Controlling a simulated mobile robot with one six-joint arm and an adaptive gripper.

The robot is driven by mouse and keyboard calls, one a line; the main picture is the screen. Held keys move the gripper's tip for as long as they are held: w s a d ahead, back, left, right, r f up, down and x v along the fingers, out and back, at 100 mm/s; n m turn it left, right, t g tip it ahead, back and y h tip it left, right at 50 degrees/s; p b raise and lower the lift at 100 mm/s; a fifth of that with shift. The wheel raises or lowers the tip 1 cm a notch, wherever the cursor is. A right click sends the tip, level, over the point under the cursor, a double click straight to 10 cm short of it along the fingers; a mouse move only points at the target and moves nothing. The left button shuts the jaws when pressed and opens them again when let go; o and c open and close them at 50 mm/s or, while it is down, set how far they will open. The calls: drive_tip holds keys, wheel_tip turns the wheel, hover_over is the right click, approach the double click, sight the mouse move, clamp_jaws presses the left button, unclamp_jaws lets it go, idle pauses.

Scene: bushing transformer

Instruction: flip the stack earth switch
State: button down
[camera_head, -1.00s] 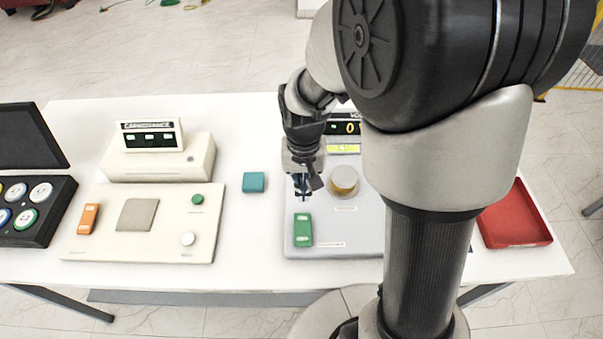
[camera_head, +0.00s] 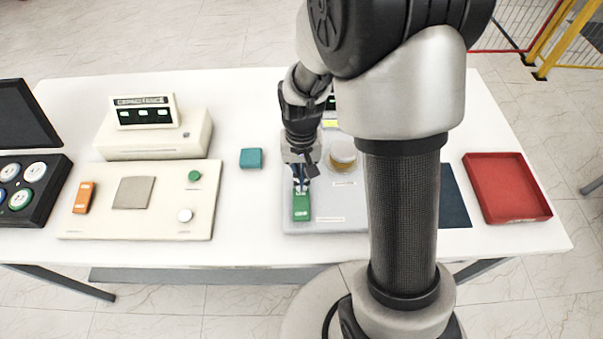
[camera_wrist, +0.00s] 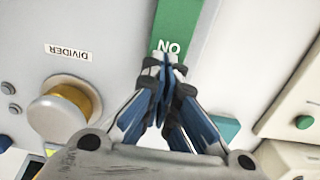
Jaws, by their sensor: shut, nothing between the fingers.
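A green rocker switch (camera_head: 301,206) sits on the grey panel (camera_head: 340,217) in the middle of the table. In the wrist view the green switch (camera_wrist: 182,22) runs to the top edge and shows "ON" upside down. My gripper (camera_head: 300,187) is shut with nothing in it, at the switch's far end. In the wrist view its blue-and-black fingertips (camera_wrist: 167,60) are beside the "ON" letters and hide that end. I cannot tell whether they touch it. An orange switch (camera_head: 84,197) sits on the cream panel (camera_head: 140,226) to the left. No "stack earth" label is readable.
A knob (camera_head: 342,155) stands close to my gripper, and shows in the wrist view (camera_wrist: 62,112) near a "DIVIDER" label. A teal block (camera_head: 251,158) lies left of the grey panel. A red tray (camera_head: 507,188) is at the right.

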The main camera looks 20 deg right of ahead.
drive_tip(key=shift+w+f, duration=0.2)
drive_tip(key=shift+f, duration=0.05)
drive_tip(key=shift+s, duration=0.1)
drive_tip(key=shift+r, duration=0.1)
drive_tip(key=shift+r, duration=0.1)
drive_tip(key=shift+r+p, duration=0.65)
drive_tip(key=shift+r, duration=0.05)
wheel_tip(320, 180, up, 14)
drive_tip(key=w+p, duration=0.2)
drive_tip(key=p, duration=0.3)
drive_tip(key=shift+d+f+p, duration=0.15)
drive_tip(key=shift+d+p, duration=0.2)
